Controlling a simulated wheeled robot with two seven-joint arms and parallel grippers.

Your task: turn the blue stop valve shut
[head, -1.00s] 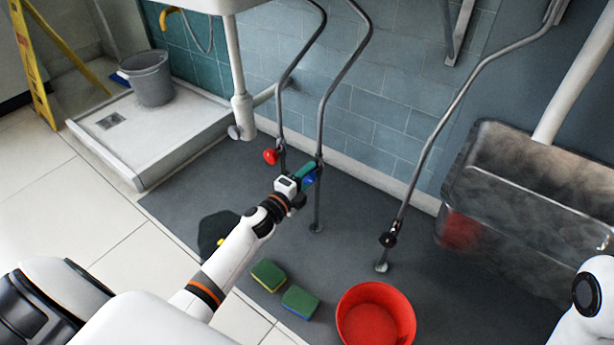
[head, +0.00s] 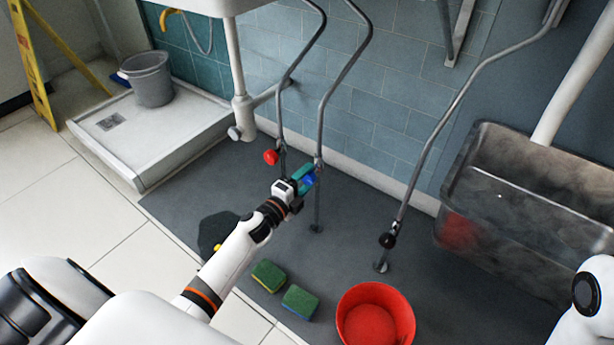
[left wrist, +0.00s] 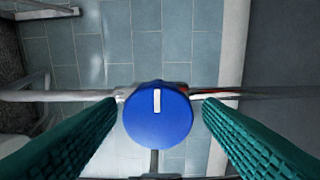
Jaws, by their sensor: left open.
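The blue stop valve (left wrist: 158,122) is a round blue knob with a white mark, in the middle of the left wrist view. The mark runs up and down in that picture, in line with neither side of the pipe, which crosses from left to right. The knob also shows small in the head view (head: 309,180). My left gripper (head: 304,178) is open, with its green ridged fingers (left wrist: 160,130) on either side of the knob and a gap visible at each side. The right gripper is out of view.
A red valve knob (head: 270,157) sits on the pipe to the left, close to my left gripper. A black valve (head: 387,240) is on the pipe to the right. Sponges (head: 300,301) and a red bucket (head: 375,315) stand on the floor in front. A grey tank (head: 530,200) is at right.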

